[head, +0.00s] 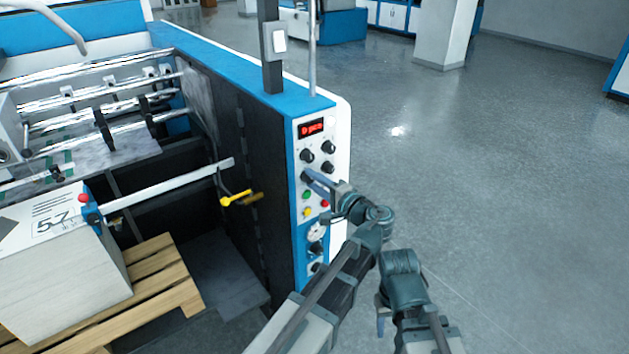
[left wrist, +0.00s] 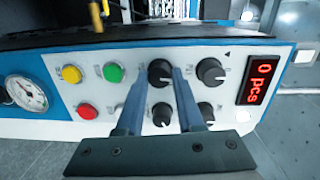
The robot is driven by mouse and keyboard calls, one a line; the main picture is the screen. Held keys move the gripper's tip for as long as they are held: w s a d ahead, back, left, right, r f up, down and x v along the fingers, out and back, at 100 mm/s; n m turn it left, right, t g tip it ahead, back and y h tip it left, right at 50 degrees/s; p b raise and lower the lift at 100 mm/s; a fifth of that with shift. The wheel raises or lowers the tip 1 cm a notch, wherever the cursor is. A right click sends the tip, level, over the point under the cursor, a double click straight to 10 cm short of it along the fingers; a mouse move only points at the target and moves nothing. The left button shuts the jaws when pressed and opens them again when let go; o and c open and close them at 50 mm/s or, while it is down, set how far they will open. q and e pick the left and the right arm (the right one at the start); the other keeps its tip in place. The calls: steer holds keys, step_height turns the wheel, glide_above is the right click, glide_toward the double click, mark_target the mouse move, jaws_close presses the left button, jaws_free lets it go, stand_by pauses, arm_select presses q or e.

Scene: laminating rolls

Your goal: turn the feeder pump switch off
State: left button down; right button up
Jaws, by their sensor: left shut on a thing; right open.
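The control panel (head: 319,190) on the machine's end face carries several black knobs, coloured buttons and a red display. My left gripper (head: 309,176) reaches the panel from the right. It is shut on the lower-left black knob (head: 304,177) of the group below the display. In the left wrist view the left gripper (left wrist: 159,72) has its two fingers on either side of that knob (left wrist: 160,74), whose pointer is partly hidden. The labels are too small to read, so I cannot tell which one is the feeder pump switch. My right gripper (head: 382,320) is open and empty, low over the floor.
The red display (left wrist: 262,83) reads 0 pcs. Green (left wrist: 114,72), yellow (left wrist: 71,74) and red (left wrist: 87,111) buttons and a gauge (left wrist: 26,93) sit beside the knobs. A paper stack (head: 60,285) rests on a wooden pallet (head: 165,283). The floor on the right is clear.

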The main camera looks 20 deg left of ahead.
arm_select(q)
steer(key=shift+s+f+n, duration=0.1)
steer(key=shift+n, duration=0.4)
stand_by(0.3)
steer(key=c, duration=0.5)
jaws_free()
steer(key=shift+c, duration=0.2)
